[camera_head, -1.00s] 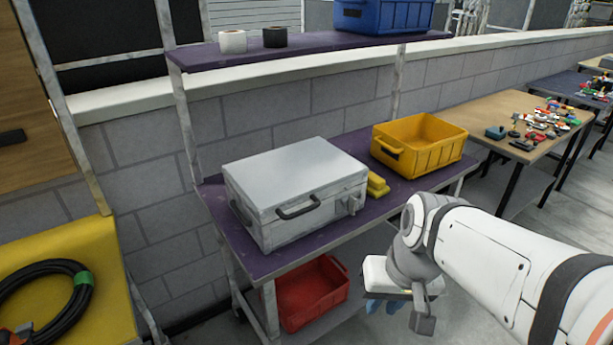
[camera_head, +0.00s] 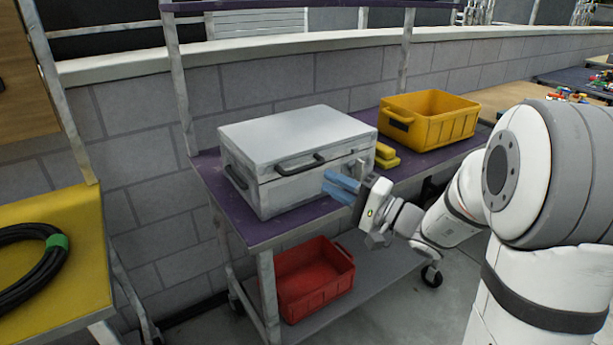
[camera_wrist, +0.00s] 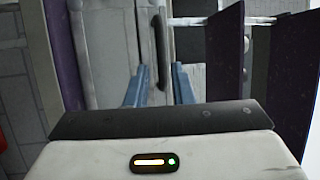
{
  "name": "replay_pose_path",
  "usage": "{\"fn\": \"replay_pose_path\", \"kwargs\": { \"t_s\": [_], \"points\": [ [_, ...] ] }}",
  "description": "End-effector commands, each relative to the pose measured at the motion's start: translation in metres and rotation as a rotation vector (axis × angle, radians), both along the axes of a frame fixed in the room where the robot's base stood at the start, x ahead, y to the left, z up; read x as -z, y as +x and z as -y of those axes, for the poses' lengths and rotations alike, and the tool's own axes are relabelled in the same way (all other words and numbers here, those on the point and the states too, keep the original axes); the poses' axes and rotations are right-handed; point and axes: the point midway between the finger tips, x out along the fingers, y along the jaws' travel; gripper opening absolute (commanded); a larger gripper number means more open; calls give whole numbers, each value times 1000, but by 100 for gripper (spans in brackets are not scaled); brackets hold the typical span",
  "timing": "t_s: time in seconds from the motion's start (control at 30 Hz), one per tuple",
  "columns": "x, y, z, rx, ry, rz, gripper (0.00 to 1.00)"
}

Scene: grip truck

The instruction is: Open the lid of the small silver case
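The silver case (camera_head: 290,155) stands closed on the purple shelf of a metal cart. Its lid (camera_head: 300,135) lies flat on top, and a dark handle (camera_head: 300,164) is on its front side. My gripper (camera_head: 336,186) is in front of the case near its right front corner, with blue fingers pointing toward the front face. In the wrist view the fingers (camera_wrist: 160,88) are apart with nothing held. The dark handle (camera_wrist: 162,45) shows ahead, between the lines of the two fingers. I cannot tell whether a finger touches the case.
Yellow blocks (camera_head: 386,156) lie right of the case, with a yellow bin (camera_head: 445,130) beyond them. A red bin (camera_head: 300,290) sits on the lower shelf. The cart's posts rise behind the case. A yellow table (camera_head: 75,285) with a black cable (camera_head: 30,265) stands at the left.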

Motion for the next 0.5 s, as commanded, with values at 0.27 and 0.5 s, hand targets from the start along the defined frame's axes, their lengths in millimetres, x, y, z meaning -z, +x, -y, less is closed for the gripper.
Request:
{"fn": "replay_pose_path", "kwargs": {
  "t_s": [0.27, 0.5],
  "points": [
    [-8, 22, -33, 1, 4, 5, 21],
    [-14, 38, -57, 3, 3, 4, 21]
  ]
}}
